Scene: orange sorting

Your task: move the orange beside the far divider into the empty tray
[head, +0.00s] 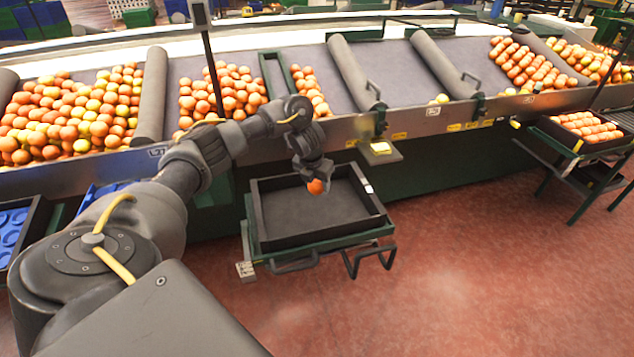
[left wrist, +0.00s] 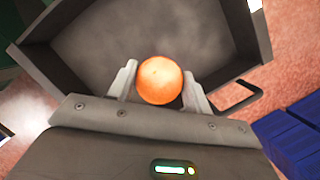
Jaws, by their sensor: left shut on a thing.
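My left gripper (head: 318,180) is shut on an orange (head: 316,187) and holds it over the empty tray. The tray (head: 262,235) is dark, with an open top and a bare grey floor, and stands on a green stand in front of the sorting line. In the left wrist view the orange (left wrist: 160,80) sits between the two pale fingers of the gripper (left wrist: 160,88), with the bare tray floor (left wrist: 110,35) behind it. The exact height of the orange above the tray floor is hard to tell. My right gripper is not in view.
Oranges lie in sloping lanes between grey padded dividers (head: 152,95) behind the tray. A green-framed divider (head: 278,75) stands near my arm. A filled tray (head: 590,130) stands at the right. Blue trays (head: 12,235) are at the left. Red floor is clear at the front right.

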